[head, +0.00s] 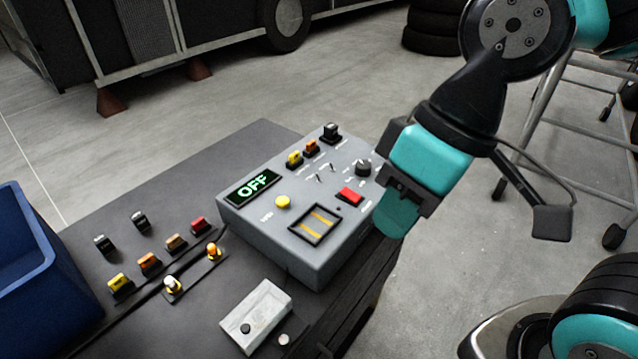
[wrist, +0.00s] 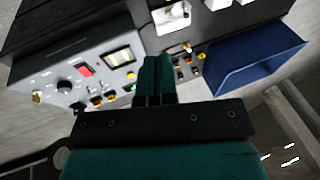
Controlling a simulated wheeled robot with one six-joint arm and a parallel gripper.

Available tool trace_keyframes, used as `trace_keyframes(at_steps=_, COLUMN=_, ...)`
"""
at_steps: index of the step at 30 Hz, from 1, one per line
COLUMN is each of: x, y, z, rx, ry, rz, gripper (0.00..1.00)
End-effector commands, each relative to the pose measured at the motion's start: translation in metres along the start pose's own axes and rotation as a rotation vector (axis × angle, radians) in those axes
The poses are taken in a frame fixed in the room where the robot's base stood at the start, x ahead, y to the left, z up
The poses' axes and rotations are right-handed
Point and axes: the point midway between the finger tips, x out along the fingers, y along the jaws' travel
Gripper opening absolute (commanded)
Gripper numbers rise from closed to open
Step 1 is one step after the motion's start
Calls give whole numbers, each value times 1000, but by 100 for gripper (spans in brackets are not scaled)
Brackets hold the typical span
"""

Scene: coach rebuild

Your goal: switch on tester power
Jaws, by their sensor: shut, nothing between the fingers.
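The grey tester (head: 265,238) stands on the dark bench, and its display (head: 251,187) reads OFF in green. Its sloped top has a red rectangular switch (head: 349,195), a yellow round button (head: 283,202), small toggles (head: 319,178), a dark knob (head: 363,167) and a framed window with yellow strips (head: 318,224). The lettering is too small to read. My gripper (head: 391,222) is shut and empty, at the tester's right edge in the head view, apart from the red switch. In the wrist view its fingers (wrist: 155,66) point toward the bench, with the tester (wrist: 45,97) at left.
Several coloured fuse-like parts (head: 176,244) lie on the bench (head: 262,137) left of the tester. A pale box (head: 255,316) sits in front. A blue bin (head: 30,255) is at far left. A metal stand (head: 525,110) is at right, with open floor between.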

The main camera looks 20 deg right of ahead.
Motion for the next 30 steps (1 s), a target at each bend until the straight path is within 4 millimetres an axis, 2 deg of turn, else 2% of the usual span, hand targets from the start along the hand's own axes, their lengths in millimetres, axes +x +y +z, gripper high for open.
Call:
trace_keyframes(at_steps=10, x=0, y=0, z=0, rx=3, ry=0, rz=1, gripper=0)
trace_keyframes(at_steps=14, x=-5, y=9, z=-14, rx=96, ry=0, rz=16, gripper=0)
trace_keyframes(at_steps=17, x=-10, y=30, z=-40, rx=298, ry=4, rz=51, gripper=0)
trace_keyframes(at_steps=21, x=-13, y=78, z=-86, rx=705, ry=28, rz=126, gripper=0)
trace_keyframes(at_steps=24, x=-9, y=115, z=-113, rx=990, ry=63, rz=183, gripper=0)
trace_keyframes(at_steps=27, x=-3, y=148, z=-132, rx=1227, ry=102, rz=230, gripper=0)
trace_keyframes(at_steps=30, x=3, y=172, z=-144, rx=1395, ry=139, rz=264, gripper=0)
